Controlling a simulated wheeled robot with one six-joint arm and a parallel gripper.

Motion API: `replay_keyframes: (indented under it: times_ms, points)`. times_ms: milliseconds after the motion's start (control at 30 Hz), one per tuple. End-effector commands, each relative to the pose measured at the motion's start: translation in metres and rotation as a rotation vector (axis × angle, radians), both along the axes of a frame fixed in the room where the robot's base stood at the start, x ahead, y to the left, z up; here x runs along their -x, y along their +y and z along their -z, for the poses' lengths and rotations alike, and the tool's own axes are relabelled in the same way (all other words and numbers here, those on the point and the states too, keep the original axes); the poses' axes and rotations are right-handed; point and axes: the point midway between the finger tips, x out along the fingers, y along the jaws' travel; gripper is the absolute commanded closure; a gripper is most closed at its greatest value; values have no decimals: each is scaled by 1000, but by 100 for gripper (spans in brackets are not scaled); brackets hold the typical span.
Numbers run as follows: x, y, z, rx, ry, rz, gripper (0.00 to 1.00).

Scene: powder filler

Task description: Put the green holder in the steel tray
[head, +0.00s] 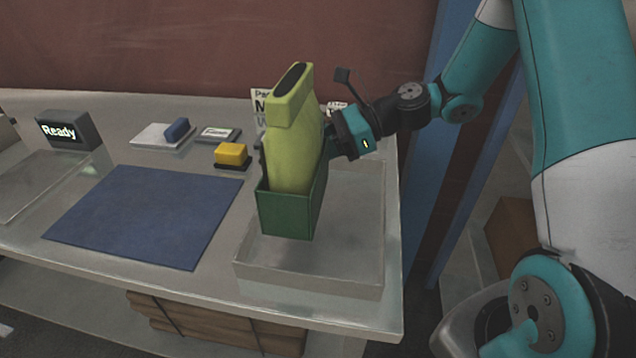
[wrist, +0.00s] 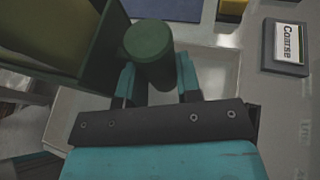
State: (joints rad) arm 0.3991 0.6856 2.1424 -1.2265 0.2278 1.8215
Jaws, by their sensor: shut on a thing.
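The green holder (head: 287,212) is a dark green open box with a tall yellow-green bottle-like container (head: 294,140) standing in it. It is over the steel tray (head: 345,279), a shallow grey tray at the right end of the table. I cannot tell whether its base touches the tray floor. My gripper (head: 330,142) comes from the right, behind the holder. In the wrist view my gripper (wrist: 160,83) is shut on a round green post (wrist: 150,45) beside the holder's box (wrist: 100,50). The fingertips are partly hidden in the head view.
A blue mat (head: 145,215) lies left of the tray. Behind it are a yellow block (head: 231,154), a small labelled plate (head: 218,134), a blue-and-white item (head: 165,134) and a dark "Ready" display (head: 68,131). A printed sign stands behind the holder. The table's right edge is close to the tray.

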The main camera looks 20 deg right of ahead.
Motion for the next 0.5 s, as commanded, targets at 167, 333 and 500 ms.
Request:
replay_keyframes:
  times_ms: [167,333,500]
  points:
    - [0,1,35,-2,2,-1,93]
    - [0,2,49,-1,0,-2,93]
    - [0,2,74,-3,2,-2,93]
